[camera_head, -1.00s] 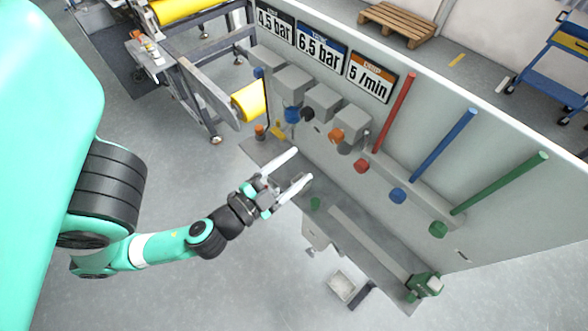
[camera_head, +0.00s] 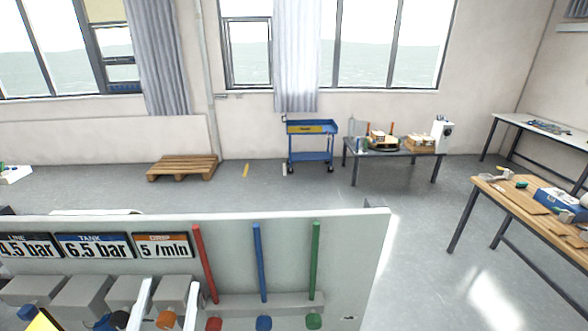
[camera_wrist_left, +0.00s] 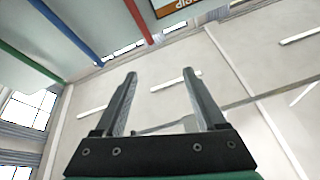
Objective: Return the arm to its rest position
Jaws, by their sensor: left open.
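My left gripper (camera_head: 166,304) shows at the bottom edge of the head view, with only its two pale fingers in sight, pointing up in front of the panel (camera_head: 352,262). In the left wrist view the gripper's dark fingers (camera_wrist_left: 165,100) stand apart with nothing between them. The rest of my left arm is out of view. My right gripper is in neither view.
The panel carries displays and a red tube (camera_head: 204,262), a blue tube (camera_head: 260,262) and a green tube (camera_head: 315,260). Behind it are a wooden pallet (camera_head: 182,168), a blue cart (camera_head: 311,145) and a table (camera_head: 362,155). A wooden workbench (camera_head: 500,203) stands at the right. Open floor lies between.

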